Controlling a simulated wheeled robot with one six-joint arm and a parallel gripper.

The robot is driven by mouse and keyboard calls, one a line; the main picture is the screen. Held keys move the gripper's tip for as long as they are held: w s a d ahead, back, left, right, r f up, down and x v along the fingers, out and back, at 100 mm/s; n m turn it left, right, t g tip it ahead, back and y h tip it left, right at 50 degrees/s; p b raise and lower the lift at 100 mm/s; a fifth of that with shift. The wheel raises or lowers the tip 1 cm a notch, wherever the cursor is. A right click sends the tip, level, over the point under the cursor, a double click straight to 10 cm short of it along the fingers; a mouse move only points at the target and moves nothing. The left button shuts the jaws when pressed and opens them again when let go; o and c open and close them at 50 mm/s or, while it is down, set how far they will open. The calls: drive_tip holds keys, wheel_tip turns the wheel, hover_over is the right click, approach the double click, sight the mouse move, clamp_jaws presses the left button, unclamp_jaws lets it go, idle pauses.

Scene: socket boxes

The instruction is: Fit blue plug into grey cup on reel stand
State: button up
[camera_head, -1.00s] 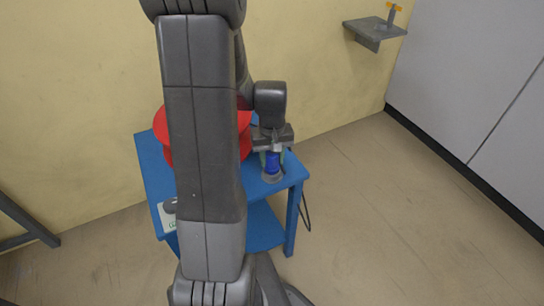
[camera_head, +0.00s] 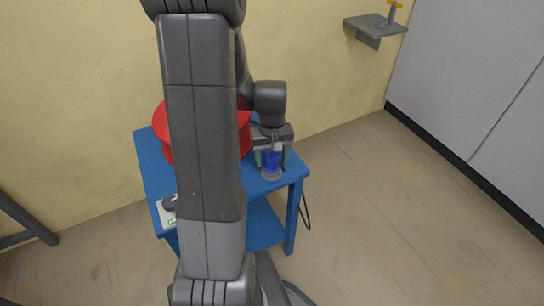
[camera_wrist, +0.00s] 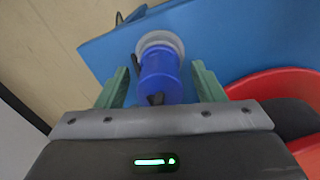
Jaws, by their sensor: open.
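The blue plug (camera_head: 271,160) stands at the grey cup (camera_head: 271,175) on the blue reel stand (camera_head: 150,165). In the wrist view the blue plug (camera_wrist: 160,75) overlaps the pale rim of the grey cup (camera_wrist: 159,40) and looks seated in it; how deep I cannot tell. My gripper (camera_head: 271,155) is above the cup, with its green fingers on either side of the plug. In the wrist view the fingers of my gripper (camera_wrist: 160,88) are open, with a gap on both sides of the plug.
A red reel (camera_head: 245,130) sits on the stand beside the plug, partly hidden by my arm. A grey wall shelf (camera_head: 375,28) with an orange-handled fitting is at upper right. A dark cable (camera_head: 306,210) hangs by the stand. The floor to the right is clear.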

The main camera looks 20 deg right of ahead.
wheel_tip(320, 180, up, 21)
drive_tip(key=p, duration=0.8)
drive_tip(key=shift+f+p, duration=0.2)
drive_tip(key=shift+p, duration=0.1)
drive_tip(key=shift+c, duration=0.2)
idle(0.6)
